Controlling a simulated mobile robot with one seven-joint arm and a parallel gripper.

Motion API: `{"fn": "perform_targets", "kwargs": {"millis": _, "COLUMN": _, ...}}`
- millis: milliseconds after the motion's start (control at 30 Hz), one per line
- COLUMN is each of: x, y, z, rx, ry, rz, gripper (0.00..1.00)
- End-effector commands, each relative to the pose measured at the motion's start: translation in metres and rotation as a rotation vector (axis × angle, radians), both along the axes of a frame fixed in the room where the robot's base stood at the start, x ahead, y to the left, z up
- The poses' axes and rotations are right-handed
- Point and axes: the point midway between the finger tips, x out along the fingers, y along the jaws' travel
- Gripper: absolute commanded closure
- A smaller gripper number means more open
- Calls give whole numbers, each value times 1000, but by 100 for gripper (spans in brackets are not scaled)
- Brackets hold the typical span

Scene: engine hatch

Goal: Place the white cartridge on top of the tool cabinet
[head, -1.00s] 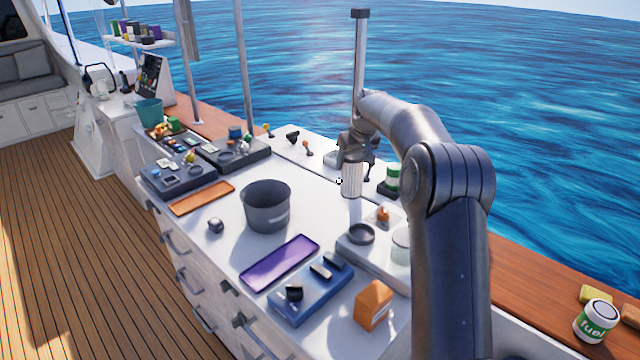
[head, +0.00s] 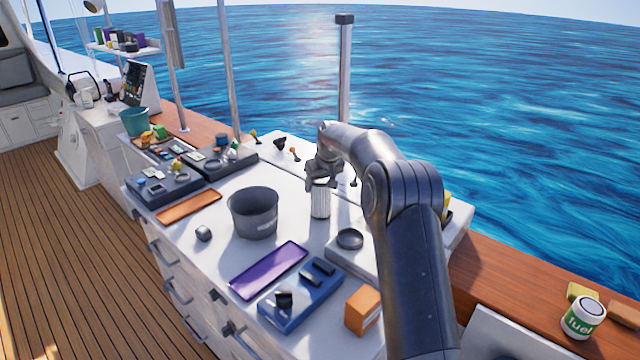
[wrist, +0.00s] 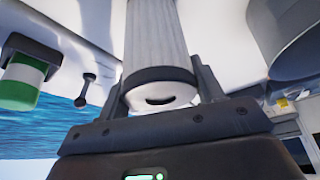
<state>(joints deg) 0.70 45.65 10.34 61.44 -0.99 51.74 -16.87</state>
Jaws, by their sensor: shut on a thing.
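The white cartridge (head: 320,200) is a ribbed upright cylinder to the right of the grey bucket in the head view. My gripper (head: 321,183) is shut on its upper end from above. In the wrist view the cartridge (wrist: 157,45) stands between the two fingers of my gripper (wrist: 160,92), its dark-rimmed end with a slot facing the camera. A white cabinet with drawers (head: 185,270) carries the worktop below; I take it for the tool cabinet. I cannot tell whether the cartridge's lower end touches the top.
The grey bucket (head: 255,222) stands close left of the cartridge. A purple tray (head: 268,270), a blue tray (head: 300,297), an orange box (head: 362,310) and a grey ring (head: 349,239) lie nearer. An orange tray (head: 188,207) is at left. Bare white top lies between them.

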Motion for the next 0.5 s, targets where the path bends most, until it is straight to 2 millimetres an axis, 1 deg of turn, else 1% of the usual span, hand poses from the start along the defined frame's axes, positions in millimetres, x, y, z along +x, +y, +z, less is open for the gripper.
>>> {"fn": "perform_targets", "kwargs": {"millis": 100, "x": 0, "y": 0, "z": -3, "rx": 0, "ry": 1, "rz": 0, "gripper": 64}}
{"fn": "perform_targets", "kwargs": {"millis": 133, "x": 0, "y": 0, "z": -3, "rx": 0, "ry": 1, "rz": 0, "gripper": 37}}
{"fn": "perform_targets", "kwargs": {"millis": 367, "x": 0, "y": 0, "z": -3, "rx": 0, "ry": 1, "rz": 0, "gripper": 18}}
{"fn": "perform_targets", "kwargs": {"millis": 500, "x": 0, "y": 0, "z": -3, "rx": 0, "ry": 1, "rz": 0, "gripper": 17}}
